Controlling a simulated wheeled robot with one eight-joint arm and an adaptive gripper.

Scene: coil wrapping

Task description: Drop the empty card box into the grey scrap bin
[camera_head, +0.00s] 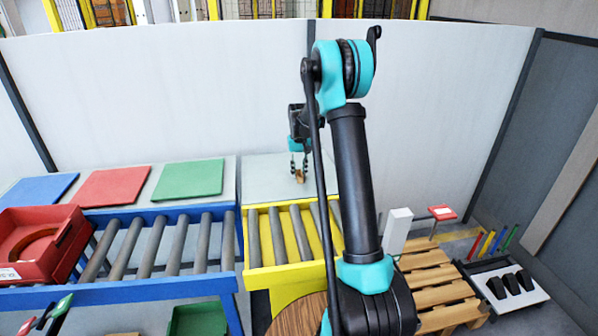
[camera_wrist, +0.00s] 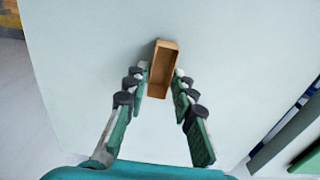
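The card box (camera_wrist: 162,72) is small, brown and open-topped, and looks empty. In the wrist view it lies just beyond and between my fingertips. In the head view the card box (camera_head: 300,176) shows small at the fingertips, over the pale grey table top (camera_head: 262,172). My gripper (camera_head: 299,172) points down at it, with its fingers parted on either side of the box; the gripper also shows in the wrist view (camera_wrist: 161,76). I cannot tell whether the fingers touch the box. I cannot make out a grey scrap bin in either view.
A yellow-framed roller conveyor (camera_head: 254,238) stands in front of the table, beside a blue-framed one (camera_head: 150,210). A red crate (camera_head: 70,245) sits at the left. A green bin (camera_head: 200,318) is below. A wooden pallet (camera_head: 430,280) lies at the right. Grey panels stand behind.

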